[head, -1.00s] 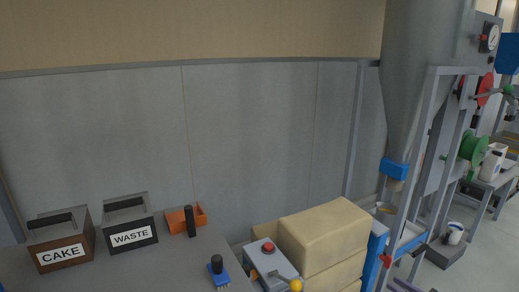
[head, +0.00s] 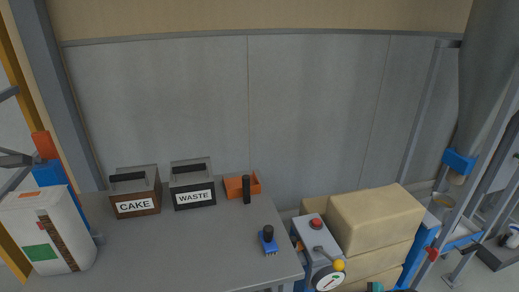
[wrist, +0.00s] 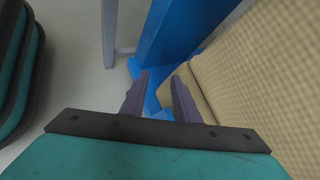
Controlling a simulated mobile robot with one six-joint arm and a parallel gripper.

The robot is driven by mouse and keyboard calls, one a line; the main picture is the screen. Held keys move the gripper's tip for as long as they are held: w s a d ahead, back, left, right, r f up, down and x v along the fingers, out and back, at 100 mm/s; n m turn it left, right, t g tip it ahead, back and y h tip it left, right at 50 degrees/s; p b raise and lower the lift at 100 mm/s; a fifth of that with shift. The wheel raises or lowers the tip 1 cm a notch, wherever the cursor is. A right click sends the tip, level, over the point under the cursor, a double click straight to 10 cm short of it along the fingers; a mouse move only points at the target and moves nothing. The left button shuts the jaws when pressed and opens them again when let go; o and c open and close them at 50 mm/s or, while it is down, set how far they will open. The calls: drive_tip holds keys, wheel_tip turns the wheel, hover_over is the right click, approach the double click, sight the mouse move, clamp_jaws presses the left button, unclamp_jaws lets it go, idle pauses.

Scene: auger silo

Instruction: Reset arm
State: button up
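My gripper (wrist: 158,92) shows in the wrist view with its two purple-grey fingers spread apart and nothing visible between them. It is above the floor, pointing toward a blue post (wrist: 170,45), with a tan woven sack surface (wrist: 250,70) close on its right. In the head view only a small teal piece shows at the bottom edge, probably part of my arm; the gripper itself is not seen there.
The grey bench holds the CAKE bin (head: 135,190), WASTE bin (head: 192,183), orange tray (head: 236,191) and a blue-based brush-like tool (head: 269,242). Stacked tan sacks (head: 372,225) stand right of a control box (head: 312,240). A white container (head: 42,232) is at left. The silo frame is at right.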

drive_tip(key=s+a+f+n+g+p, duration=0.1)
drive_tip(key=s+a+n+g+p, duration=0.1)
drive_tip(key=s+a+n+g, duration=0.5)
drive_tip(key=s+a+r+n+g+h+p, duration=0.1)
drive_tip(key=s+a+n+h+p, duration=0.2)
drive_tip(key=s, duration=0.6)
drive_tip(key=s+a+r+n+g+h+p, duration=0.1)
drive_tip(key=s+a+n+h+p, duration=0.3)
drive_tip(key=s+n, duration=0.5)
drive_tip(key=a+g+h, duration=0.1)
drive_tip(key=a+h, duration=0.1)
drive_tip(key=a, duration=0.1)
drive_tip(key=shift+s+n, duration=0.25)
drive_tip(key=shift+n, duration=0.15)
